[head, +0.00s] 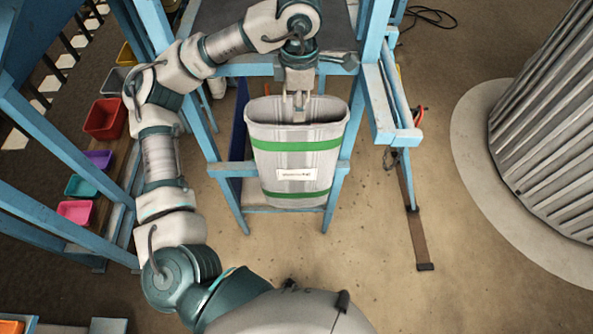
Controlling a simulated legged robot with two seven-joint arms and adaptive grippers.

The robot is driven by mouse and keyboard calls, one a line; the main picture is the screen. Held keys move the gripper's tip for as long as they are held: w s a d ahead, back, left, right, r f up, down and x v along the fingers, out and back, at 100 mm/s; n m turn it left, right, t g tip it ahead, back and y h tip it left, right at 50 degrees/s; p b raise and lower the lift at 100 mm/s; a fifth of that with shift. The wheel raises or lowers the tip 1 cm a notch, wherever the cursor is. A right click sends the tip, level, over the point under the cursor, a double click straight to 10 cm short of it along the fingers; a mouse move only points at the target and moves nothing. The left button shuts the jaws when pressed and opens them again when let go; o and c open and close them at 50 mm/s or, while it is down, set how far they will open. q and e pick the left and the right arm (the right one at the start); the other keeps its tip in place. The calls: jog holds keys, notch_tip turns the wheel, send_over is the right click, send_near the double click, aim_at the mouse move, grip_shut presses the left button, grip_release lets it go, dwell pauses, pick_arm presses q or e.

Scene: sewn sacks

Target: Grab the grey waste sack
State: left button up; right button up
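The grey waste sack (297,160) is in the middle of the head view. It is upright, with two green bands, a white label and a wide open mouth at the top. My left gripper (298,112) points down at the sack's mouth, with its fingers over the opening and their tips by the front rim. A narrow gap shows between the fingers higher up. I cannot tell whether they pinch the rim. The sack's underside is hidden. My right gripper is not in view.
A blue frame (228,170) stands behind and around the sack, with a side arm (392,105) on the right. Coloured bins, one red (105,118), line the left. A ribbed grey column (550,120) stands at right. The floor (350,260) in front is clear.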

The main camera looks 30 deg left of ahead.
pick_arm(q)
send_over(297, 139)
notch_tip(297, 139, down, 6)
jog(key=f, duration=0.3)
jog(key=f+b, duration=0.1)
jog(key=f, duration=0.1)
jog(key=shift+w+a+f, duration=0.15)
jog(key=shift+w+f, duration=0.05)
jog(key=shift+f, duration=0.2)
grip_shut()
jog(key=shift+r, duration=0.1)
